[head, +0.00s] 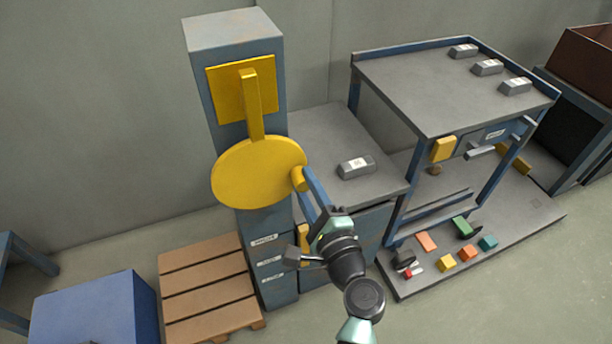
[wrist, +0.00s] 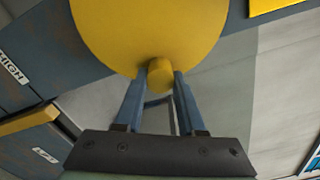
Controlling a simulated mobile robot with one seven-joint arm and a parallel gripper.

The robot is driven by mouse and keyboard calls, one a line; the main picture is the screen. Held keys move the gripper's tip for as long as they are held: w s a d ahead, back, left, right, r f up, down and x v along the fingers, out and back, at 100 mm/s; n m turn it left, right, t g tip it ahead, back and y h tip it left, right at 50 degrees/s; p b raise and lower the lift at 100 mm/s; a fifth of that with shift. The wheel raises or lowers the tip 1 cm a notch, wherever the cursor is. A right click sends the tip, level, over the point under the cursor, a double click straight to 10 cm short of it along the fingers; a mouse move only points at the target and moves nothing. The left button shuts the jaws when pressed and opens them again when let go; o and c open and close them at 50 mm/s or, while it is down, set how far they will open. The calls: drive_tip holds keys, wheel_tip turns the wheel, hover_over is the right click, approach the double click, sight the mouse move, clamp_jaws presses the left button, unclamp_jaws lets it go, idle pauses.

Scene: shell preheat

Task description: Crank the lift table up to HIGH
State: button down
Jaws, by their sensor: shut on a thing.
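A yellow crank disc (head: 250,172) is mounted on a tall blue-grey column (head: 235,35). Its short round handle (head: 298,180) sticks out at the disc's right edge. My gripper (head: 304,182) is shut on this handle. In the wrist view the handle (wrist: 160,76) sits between the two blue fingers, below the yellow disc (wrist: 150,30). The lift table's grey top (head: 310,135) is right of the column, with a grey weight block (head: 356,166) on it. A label reading HIGH (wrist: 12,68) and a yellow bar (wrist: 28,123) show in the wrist view. My arm partly hides the table's front.
A press-like bench (head: 430,85) with several grey blocks on top stands at the right. Coloured blocks lie on its low base (head: 500,235). A wooden pallet (head: 205,285) and a blue box (head: 85,310) are at the lower left. Open floor shows at the lower right.

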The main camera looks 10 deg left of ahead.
drive_tip(key=shift+s+a+f+m+p, duration=0.15)
drive_tip(key=shift+f+m, duration=0.4)
drive_tip(key=shift+m, duration=0.25)
drive_tip(key=shift+s+a+f+m+p, duration=0.1)
drive_tip(key=shift+a+f+m, duration=0.05)
drive_tip(key=shift+f+m, duration=0.55)
drive_tip(key=shift+s+a+f+m+p, duration=0.15)
drive_tip(key=shift+f+m, duration=0.25)
drive_tip(key=shift+m, duration=0.5)
drive_tip(key=shift+f, duration=0.1)
drive_tip(key=c, duration=0.5)
unclamp_jaws()
drive_tip(key=shift+r, duration=0.2)
drive_tip(key=p+v, duration=0.1)
drive_tip(key=v, duration=1.2)
